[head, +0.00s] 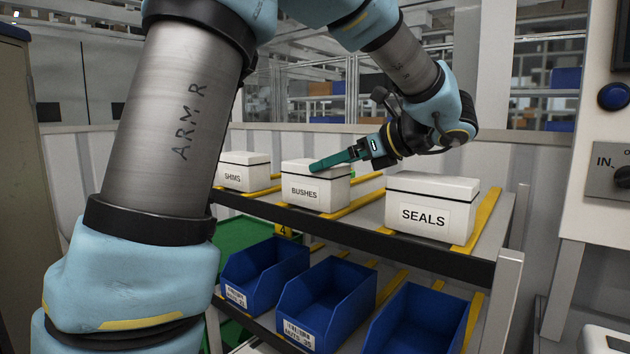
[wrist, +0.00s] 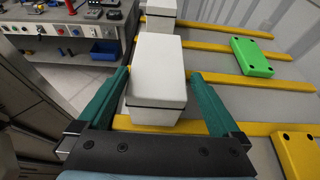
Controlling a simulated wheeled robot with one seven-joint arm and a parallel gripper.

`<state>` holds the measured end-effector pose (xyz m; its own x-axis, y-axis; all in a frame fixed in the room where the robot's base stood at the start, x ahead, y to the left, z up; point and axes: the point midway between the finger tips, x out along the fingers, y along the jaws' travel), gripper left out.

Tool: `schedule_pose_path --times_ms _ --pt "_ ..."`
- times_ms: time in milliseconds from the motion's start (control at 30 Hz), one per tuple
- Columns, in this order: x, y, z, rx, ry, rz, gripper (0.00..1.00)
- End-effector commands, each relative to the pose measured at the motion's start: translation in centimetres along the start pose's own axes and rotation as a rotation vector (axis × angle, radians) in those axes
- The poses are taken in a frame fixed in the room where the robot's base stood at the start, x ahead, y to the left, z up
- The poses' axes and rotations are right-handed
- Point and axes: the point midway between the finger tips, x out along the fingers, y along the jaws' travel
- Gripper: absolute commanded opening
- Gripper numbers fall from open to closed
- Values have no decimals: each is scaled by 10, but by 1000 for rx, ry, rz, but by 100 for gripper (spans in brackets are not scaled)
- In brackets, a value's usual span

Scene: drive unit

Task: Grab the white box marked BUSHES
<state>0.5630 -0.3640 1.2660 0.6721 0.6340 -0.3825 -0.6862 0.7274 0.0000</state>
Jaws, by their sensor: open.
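The white box marked BUSHES (head: 305,193) stands upright on the upper shelf, between the SHIMS and SEALS boxes. My gripper (head: 320,164) is open at about the height of its lid, coming in from the right in the head view. One green finger shows there across the lid; the other cannot be made out. In the wrist view a white box (wrist: 158,75), by its place the BUSHES box, lies between the two open green fingers, one on each side. Its label is out of sight there. I cannot tell whether either finger touches it.
The white SHIMS box (head: 240,172) stands to the left and the larger SEALS box (head: 425,215) to the right. Yellow strips divide the shelf. A green block (wrist: 252,57) and a yellow block (wrist: 298,155) lie to one side. Blue bins (head: 330,305) sit below.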

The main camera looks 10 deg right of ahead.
Motion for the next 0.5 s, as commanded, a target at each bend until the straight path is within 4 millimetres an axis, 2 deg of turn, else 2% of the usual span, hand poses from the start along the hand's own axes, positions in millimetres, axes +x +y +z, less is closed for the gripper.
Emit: schedule_pose_path --times_ms 267,400,500 --pt "32 3 8 2 1 5 100" --pt "49 3 6 1 0 3 100" --pt "53 3 4 0 2 0 100"
